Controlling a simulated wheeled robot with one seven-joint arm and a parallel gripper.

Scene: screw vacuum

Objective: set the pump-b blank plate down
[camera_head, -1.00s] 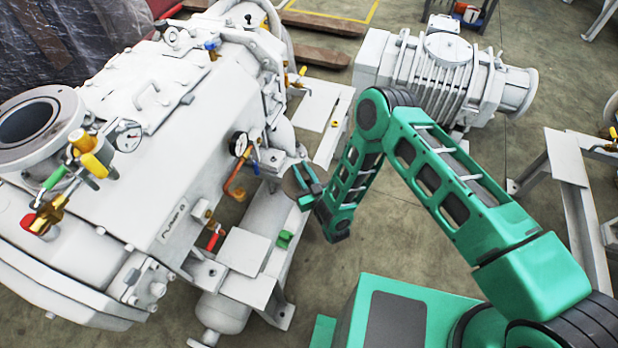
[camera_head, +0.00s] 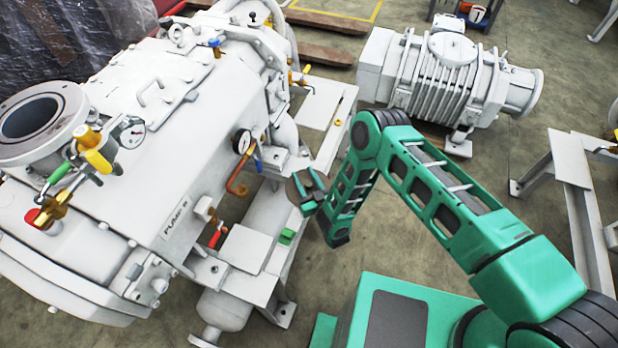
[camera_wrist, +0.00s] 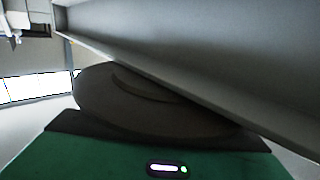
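The blank plate (camera_head: 294,188) is a dark round disc at my gripper (camera_head: 311,193), beside the right flank of the white pump marked PUMP B (camera_head: 175,175) in the head view. In the wrist view the plate (camera_wrist: 105,98) fills the middle, straight in front of my green gripper body. The fingers appear shut on the plate, but their contact is mostly hidden. A grey flat surface (camera_wrist: 190,55) runs diagonally close over the plate in the wrist view. I cannot tell whether they touch.
The pump's grey frame (camera_head: 262,282) and a flat ledge (camera_head: 246,249) lie just below and left of my gripper. A second ribbed white unit (camera_head: 450,80) stands behind. Bare floor (camera_head: 400,225) lies right.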

